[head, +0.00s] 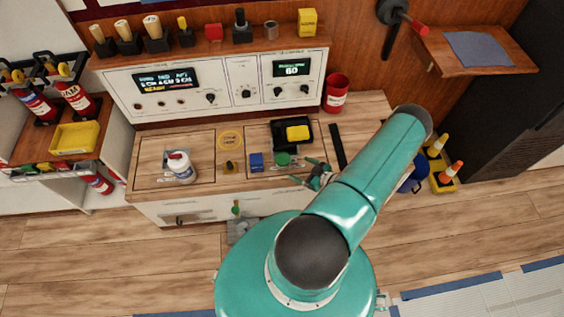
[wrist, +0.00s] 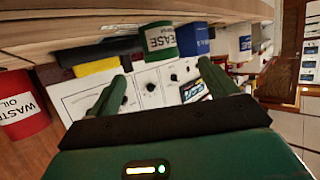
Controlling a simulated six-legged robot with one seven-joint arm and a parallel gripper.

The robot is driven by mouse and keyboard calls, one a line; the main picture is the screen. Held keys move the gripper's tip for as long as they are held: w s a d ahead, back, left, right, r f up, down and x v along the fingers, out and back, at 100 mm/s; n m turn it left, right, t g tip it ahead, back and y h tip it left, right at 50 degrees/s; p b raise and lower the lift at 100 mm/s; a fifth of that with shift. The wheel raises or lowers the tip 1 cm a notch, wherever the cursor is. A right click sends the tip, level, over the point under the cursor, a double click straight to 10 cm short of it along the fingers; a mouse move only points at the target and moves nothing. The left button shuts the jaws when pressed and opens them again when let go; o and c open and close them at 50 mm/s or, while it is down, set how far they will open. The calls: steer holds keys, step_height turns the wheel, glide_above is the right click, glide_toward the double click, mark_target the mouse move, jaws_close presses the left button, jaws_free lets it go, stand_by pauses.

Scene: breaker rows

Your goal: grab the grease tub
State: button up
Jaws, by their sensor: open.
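The grease tub (head: 283,159) is a small green tub standing on the bench; only its green top shows clearly in the head view. In the wrist view the grease tub (wrist: 161,42) shows its green body and a pale label whose visible letters read "EASE". My gripper (head: 306,171) is just to the right of the tub and nearer to my body in the head view. In the wrist view my gripper (wrist: 162,70) is open and empty, with its two green fingers spread apart. The tub lies ahead of the gap between the fingertips, apart from both.
A blue container (head: 257,162) stands close left of the tub. A black tray (head: 277,138) with a yellow block (head: 298,133) lies behind it. A white bottle (head: 182,170) stands farther left. A red waste oil can (head: 336,96) is at the back right. A breaker panel (head: 222,90) rises behind.

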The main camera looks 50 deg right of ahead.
mark_target(283, 161)
steer(key=x, duration=1.1)
steer(key=shift+f, duration=0.2)
steer(key=c, duration=1.3)
